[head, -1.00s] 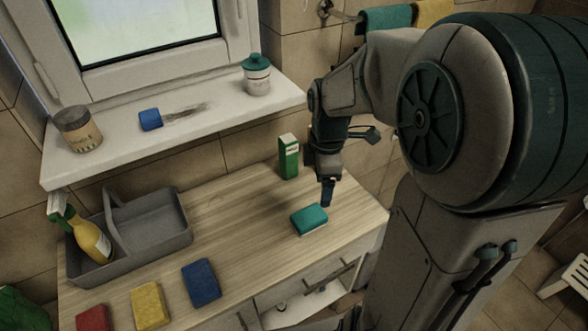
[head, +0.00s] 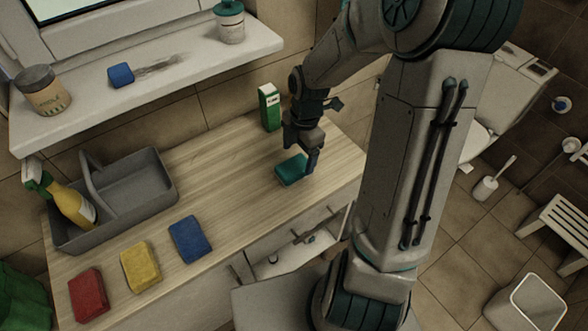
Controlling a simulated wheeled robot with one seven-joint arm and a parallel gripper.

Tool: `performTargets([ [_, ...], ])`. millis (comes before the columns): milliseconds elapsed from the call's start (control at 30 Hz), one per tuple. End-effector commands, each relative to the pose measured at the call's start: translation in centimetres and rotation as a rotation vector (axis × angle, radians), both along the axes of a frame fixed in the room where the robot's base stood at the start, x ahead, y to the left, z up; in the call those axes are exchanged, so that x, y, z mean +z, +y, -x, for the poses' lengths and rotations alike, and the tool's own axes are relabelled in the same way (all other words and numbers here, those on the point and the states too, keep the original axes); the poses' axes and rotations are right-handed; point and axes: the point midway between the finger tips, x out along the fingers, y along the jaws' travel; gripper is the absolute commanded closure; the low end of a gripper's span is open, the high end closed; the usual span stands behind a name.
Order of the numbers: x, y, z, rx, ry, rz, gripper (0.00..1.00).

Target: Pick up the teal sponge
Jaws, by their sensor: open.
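The teal sponge (head: 289,171) lies flat on the wooden counter, near its right end. My gripper (head: 309,164) is open and is down at the right end of the sponge. One finger shows in front of the sponge's right end and hides part of it. The other finger is hard to make out, and I cannot tell whether either finger touches the sponge.
A green and white carton (head: 269,108) stands just behind the sponge. Blue (head: 190,239), yellow (head: 140,266) and red (head: 88,294) sponges lie along the counter's front left. A grey caddy (head: 150,190) holds a yellow spray bottle (head: 73,206). The windowsill (head: 180,85) overhangs behind.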

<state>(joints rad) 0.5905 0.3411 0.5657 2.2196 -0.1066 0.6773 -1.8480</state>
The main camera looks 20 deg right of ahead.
Motion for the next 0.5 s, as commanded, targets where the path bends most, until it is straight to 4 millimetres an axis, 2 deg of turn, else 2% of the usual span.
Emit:
performTargets([
  [133,-1.2,0.4,0.0,0.003,0.002,0.000,0.20],
  [400,-4.8,1.3,0.1,0.002,0.003,-0.001,0.20],
  [500,-5.2,1.3,0.1,0.001,0.000,0.000,0.20],
])
